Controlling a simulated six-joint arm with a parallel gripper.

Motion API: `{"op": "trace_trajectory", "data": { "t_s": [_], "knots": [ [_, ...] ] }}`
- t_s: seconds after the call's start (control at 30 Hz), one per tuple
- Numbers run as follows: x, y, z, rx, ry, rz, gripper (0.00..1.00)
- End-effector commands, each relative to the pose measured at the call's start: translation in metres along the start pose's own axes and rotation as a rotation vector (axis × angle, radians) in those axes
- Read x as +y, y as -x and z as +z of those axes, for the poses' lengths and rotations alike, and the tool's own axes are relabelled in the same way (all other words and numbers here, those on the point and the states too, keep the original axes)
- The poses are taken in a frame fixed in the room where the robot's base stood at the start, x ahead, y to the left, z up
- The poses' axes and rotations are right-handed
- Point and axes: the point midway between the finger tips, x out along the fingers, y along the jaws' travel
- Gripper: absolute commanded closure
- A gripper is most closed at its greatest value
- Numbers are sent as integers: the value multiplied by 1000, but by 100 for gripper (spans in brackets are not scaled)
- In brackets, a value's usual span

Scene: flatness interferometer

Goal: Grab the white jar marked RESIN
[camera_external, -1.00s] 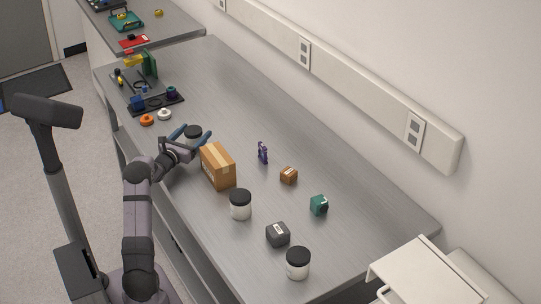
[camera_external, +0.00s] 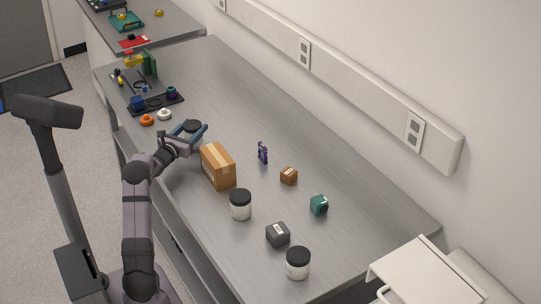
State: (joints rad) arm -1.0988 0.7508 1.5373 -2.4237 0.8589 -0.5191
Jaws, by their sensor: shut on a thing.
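Three white jars with black lids are on the grey bench. One jar (camera_external: 193,126) is at my gripper (camera_external: 190,132), beyond the cardboard box, and its body is mostly hidden by the blue fingers. My gripper is shut on this jar, with the fingers around it just below the lid. A second jar (camera_external: 241,206) stands in front of the cardboard box. A third jar (camera_external: 298,265) stands near the front end of the bench. No RESIN marking is readable on any jar, so I cannot tell which one is marked.
A cardboard box (camera_external: 218,167) stands close to the right of my gripper. A purple item (camera_external: 263,153), small brown box (camera_external: 289,176), teal item (camera_external: 319,205) and dark box (camera_external: 278,234) lie farther right. Orange (camera_external: 147,120) and white (camera_external: 164,114) discs lie to the left. The bench's back side is clear.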

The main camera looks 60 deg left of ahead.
Motion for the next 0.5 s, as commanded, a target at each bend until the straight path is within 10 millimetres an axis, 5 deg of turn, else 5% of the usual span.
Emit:
{"op": "trace_trajectory", "data": {
  "t_s": [0.5],
  "knots": [
    [0,0,141,-8,-7,0,74]
  ]
}}
